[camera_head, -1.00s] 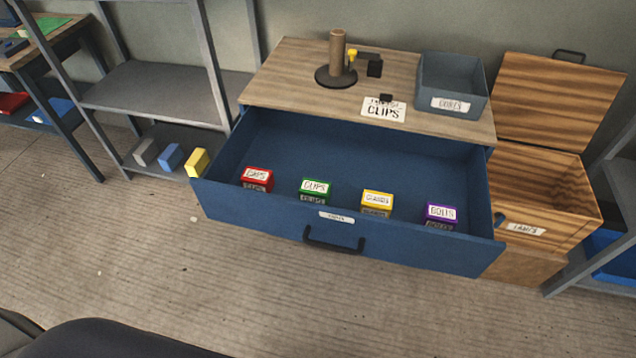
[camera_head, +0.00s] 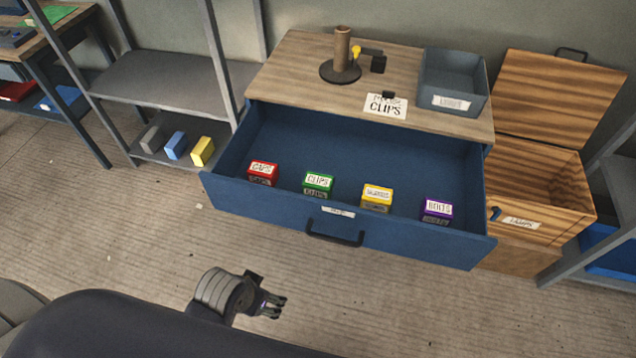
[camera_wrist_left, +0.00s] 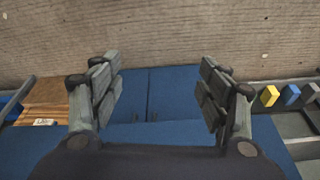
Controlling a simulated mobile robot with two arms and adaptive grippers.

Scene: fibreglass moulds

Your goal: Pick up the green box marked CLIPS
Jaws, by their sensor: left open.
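The green box marked CLIPS (camera_head: 318,185) sits in the open blue drawer (camera_head: 400,150), near its front wall, between a red box and a yellow box. My left gripper (camera_head: 279,305) is in front of the drawer, low in the head view, apart from the box. It is open and empty. In the left wrist view my left gripper (camera_wrist_left: 160,95) has its fingers spread wide, with blue cabinet surfaces (camera_wrist_left: 165,90) and floor beyond. The green box cannot be made out there. My right gripper is not in view.
The drawer also holds a red box (camera_head: 263,173), a yellow box (camera_head: 377,197) and a purple box (camera_head: 437,209). Its front has a dark handle (camera_head: 335,237). A wooden crate (camera_head: 540,200) stands at right, a grey shelf (camera_head: 160,90) at left. Floor in front is clear.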

